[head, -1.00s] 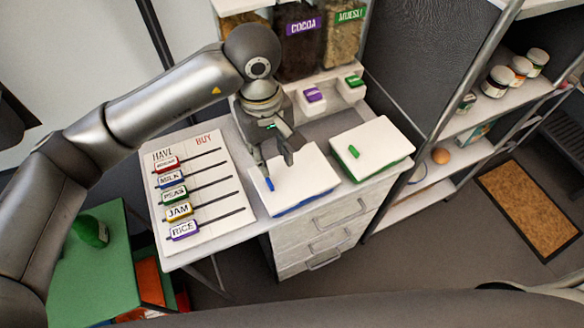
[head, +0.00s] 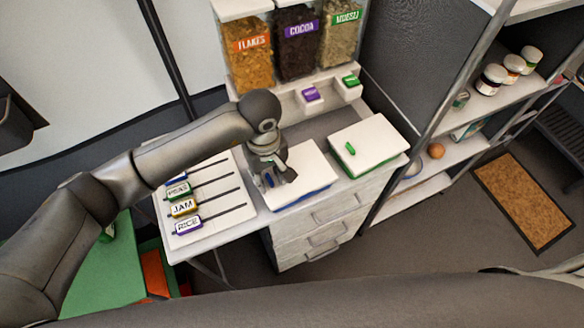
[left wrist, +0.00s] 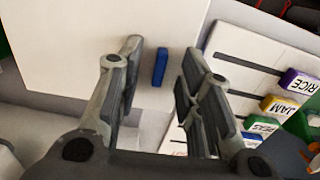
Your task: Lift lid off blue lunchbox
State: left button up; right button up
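The blue lunchbox (head: 306,198) stands on the counter with its white lid (head: 308,168) on. In the left wrist view the lid (left wrist: 90,30) fills the upper left, with a small upright blue handle (left wrist: 160,67) near its edge. My left gripper (head: 272,181) is low over the lid's left part in the head view. In the left wrist view its fingers (left wrist: 161,62) are open, one to each side of the blue handle, with gaps visible between. The arm partly hides the handle in the head view. My right gripper is not in view.
A second white-lidded box (head: 372,140) with a green handle (head: 350,148) stands to the right. A label board (head: 215,200) lies left on the counter. Dispensers (head: 298,45) stand behind, a shelf (head: 450,160) to the right.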

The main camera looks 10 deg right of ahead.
pick_arm(q)
jog(key=shift+f, duration=0.2)
grip_shut()
jog(key=shift+r, duration=0.1)
